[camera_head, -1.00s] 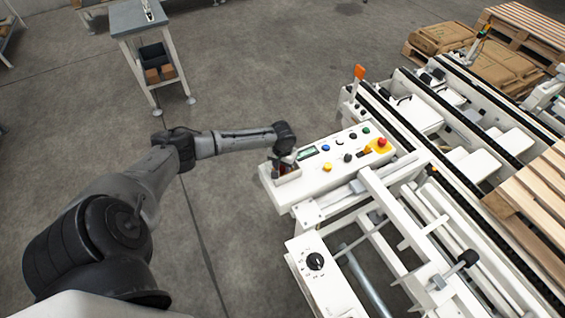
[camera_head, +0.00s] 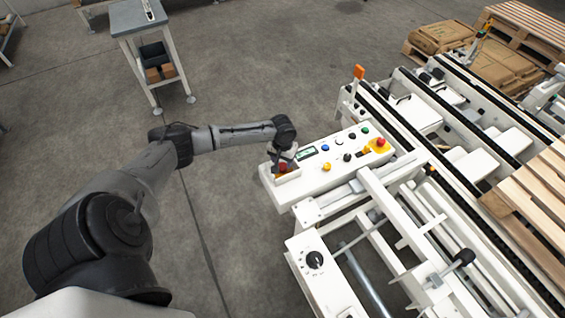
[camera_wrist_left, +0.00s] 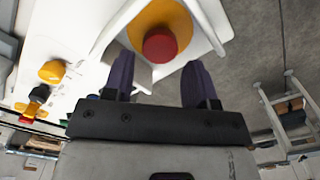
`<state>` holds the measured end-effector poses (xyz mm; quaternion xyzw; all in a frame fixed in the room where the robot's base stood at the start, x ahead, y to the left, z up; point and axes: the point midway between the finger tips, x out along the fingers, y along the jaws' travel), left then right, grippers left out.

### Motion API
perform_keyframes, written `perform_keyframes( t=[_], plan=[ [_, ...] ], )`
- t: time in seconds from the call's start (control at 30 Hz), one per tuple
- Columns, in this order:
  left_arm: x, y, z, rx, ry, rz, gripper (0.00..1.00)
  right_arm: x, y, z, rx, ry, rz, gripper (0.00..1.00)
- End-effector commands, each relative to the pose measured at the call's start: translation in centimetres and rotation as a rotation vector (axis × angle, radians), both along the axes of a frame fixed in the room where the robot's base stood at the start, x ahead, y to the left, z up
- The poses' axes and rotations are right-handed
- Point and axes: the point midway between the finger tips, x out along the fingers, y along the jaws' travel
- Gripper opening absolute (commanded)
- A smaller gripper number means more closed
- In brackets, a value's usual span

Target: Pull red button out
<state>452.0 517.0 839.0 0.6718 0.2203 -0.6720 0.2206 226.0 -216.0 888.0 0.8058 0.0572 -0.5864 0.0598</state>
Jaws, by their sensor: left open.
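A red button (camera_head: 282,167) sits at the left end of the white control panel (camera_head: 318,181), partly hidden by my left gripper (camera_head: 279,162). In the left wrist view the red button (camera_wrist_left: 160,45) is round and stands on a yellow disc (camera_wrist_left: 178,18), inside a white guard frame. My left gripper (camera_wrist_left: 160,67) is open, with its two dark fingers apart. The button appears just past the fingertips, roughly centred between them, and not clasped. My right gripper is not in view.
Another red button (camera_head: 381,142) on a yellow plate is at the panel's right end. A yellow button (camera_head: 327,167) and several small buttons lie between. A dial box (camera_head: 322,283) stands in front, conveyor rails (camera_head: 445,118) to the right. The floor at left is open.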

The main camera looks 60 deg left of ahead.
Motion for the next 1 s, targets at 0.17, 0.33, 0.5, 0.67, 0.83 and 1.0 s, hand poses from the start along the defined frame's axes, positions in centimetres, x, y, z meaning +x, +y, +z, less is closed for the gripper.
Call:
perform_keyframes(
  t=[0.17,0.33,0.5,0.67,0.83,1.0],
  plan=[
    [0.0,0.1,4.1,0.002,-0.002,-0.001,0.52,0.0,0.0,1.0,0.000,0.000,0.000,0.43],
    [0.0,0.1,7.2,0.002,-0.002,-0.001,0.52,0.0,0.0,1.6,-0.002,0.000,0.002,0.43],
    [0.0,0.0,9.4,0.000,-0.002,-0.001,0.52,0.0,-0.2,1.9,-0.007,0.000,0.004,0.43],
    [0.0,0.1,10.6,0.001,-0.001,-0.001,0.52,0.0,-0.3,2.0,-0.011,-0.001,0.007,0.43],
    [0.0,0.0,11.0,0.000,-0.001,-0.001,0.52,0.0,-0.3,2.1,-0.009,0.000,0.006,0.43],
    [0.0,0.0,11.1,0.000,0.000,-0.001,0.52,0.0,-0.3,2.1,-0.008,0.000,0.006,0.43]
  ],
)
